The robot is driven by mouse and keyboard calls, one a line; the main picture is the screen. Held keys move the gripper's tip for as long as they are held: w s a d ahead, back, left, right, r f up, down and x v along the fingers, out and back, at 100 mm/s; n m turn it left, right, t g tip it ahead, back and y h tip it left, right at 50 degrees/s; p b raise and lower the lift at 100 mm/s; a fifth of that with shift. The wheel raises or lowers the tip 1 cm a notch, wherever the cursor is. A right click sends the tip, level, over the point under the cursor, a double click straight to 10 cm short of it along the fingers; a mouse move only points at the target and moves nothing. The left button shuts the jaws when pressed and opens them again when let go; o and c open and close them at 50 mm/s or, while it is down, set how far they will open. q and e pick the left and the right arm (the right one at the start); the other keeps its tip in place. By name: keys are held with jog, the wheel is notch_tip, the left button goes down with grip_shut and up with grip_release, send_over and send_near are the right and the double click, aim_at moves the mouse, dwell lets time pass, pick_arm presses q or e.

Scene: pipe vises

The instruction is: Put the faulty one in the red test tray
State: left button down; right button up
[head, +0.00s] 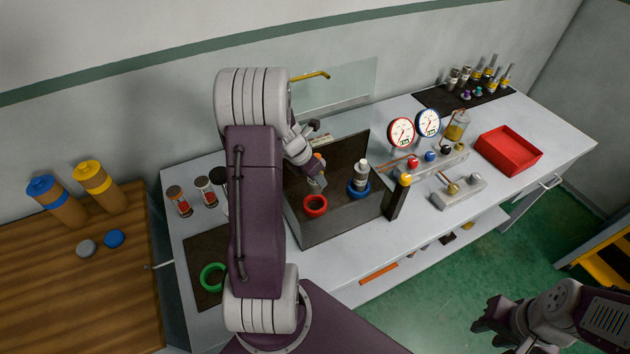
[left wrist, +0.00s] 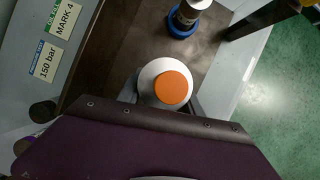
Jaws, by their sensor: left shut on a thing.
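The red test tray (head: 497,155) is on the right of the bench and looks empty. My left gripper (head: 316,181) is inside a grey box with a dark floor (head: 341,226). It is shut on a pale cylinder with an orange cap; the cap (left wrist: 173,88) faces the camera in the left wrist view. The fingers are mostly hidden. A white-topped cylinder (head: 361,170) stands upright in a blue ring (head: 358,192) in the box. An empty red ring (head: 315,205) is left of it. My right gripper (head: 492,322) is open and empty over the floor at bottom right.
Two gauges (head: 401,132) and a valve block (head: 440,160) stand between box and tray. Several small cylinders (head: 178,200) and a green ring (head: 212,277) are at left. Labels (left wrist: 48,61) show on the box's back.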

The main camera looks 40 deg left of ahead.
pick_arm(q)
jog(key=shift+w+a+r, duration=0.1)
jog(key=shift+r, duration=0.05)
jog(key=shift+r, duration=0.1)
